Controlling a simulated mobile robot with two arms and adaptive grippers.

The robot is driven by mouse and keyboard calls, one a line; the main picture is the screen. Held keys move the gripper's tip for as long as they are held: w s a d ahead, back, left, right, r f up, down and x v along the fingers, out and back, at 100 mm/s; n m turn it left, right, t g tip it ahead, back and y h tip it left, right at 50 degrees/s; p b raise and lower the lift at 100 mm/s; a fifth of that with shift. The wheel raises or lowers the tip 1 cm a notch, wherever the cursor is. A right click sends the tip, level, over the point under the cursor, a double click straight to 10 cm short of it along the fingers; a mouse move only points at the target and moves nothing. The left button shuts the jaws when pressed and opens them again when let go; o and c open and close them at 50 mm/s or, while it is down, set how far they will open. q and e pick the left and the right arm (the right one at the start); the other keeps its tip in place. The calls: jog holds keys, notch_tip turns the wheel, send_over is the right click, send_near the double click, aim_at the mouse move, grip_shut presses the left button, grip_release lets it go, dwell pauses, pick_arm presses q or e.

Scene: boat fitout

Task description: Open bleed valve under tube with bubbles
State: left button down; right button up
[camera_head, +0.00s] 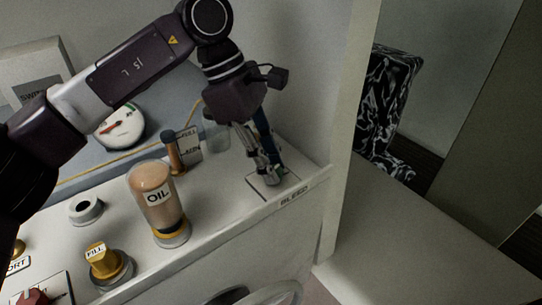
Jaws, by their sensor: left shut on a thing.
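My left gripper (268,174) reaches down at the right end of the white counter. Its fingers are shut on the bleed valve, which stands on a small square plate (287,184) and is mostly hidden by the fingers. A label reading "BLEED" (294,198) is on the counter edge just in front of the plate. I cannot make out which way the valve handle points. No tube with bubbles can be clearly made out; a clear, pale cylinder (217,137) stands behind and left of the gripper. My right gripper is not in view.
A white upright post (352,110) rises close on the right.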

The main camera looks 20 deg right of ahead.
pick_arm(q)
jog(key=shift+w+r+m+g+y+p, duration=0.15)
jog(key=shift+m+g+y+p, duration=0.3)
jog(key=shift+m, duration=0.75)
jog(key=c, duration=1.7)
grip_release()
jog(key=v, duration=1.1)
jog(key=shift+a+r, duration=0.15)
jog(key=shift+r, duration=0.25)
